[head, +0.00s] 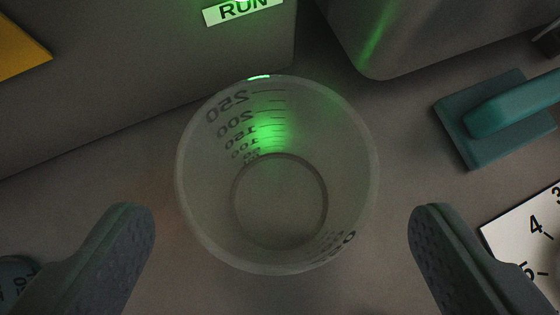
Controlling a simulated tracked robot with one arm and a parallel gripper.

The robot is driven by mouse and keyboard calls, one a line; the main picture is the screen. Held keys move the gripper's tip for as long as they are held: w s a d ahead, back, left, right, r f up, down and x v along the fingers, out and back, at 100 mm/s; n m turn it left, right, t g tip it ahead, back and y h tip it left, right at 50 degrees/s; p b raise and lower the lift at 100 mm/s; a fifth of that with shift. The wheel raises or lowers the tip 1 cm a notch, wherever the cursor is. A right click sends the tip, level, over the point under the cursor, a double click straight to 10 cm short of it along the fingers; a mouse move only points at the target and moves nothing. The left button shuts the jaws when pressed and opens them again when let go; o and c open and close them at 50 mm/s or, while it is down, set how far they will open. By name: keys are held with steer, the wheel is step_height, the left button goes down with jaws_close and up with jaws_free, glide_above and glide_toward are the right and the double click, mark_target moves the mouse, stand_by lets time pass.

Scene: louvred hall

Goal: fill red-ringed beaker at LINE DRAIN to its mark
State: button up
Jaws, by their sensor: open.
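A clear, frosted beaker (347,190) stands upright in the middle of the head view, seen from above. It looks empty. Printed graduations, mirrored through the wall, include 100, 150, 200 and 250. I see no red ring on it. My gripper (281,225) is open, with one dark padded finger to the left and one to the right of the beaker, both apart from it. No drain or LINE DRAIN label is in view.
A grey housing (120,90) with a lit green RUN label (243,9) stands behind the beaker. Another grey block (420,35) is at upper right. A teal handled object (500,115) and a white numbered dial (530,240) lie right. A yellow piece (18,48) is upper left.

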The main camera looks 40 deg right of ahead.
mark_target(279, 140)
steer(key=shift+p+x, duration=0.45)
steer(key=shift+x, duration=2.15)
steer(key=c, duration=1.1)
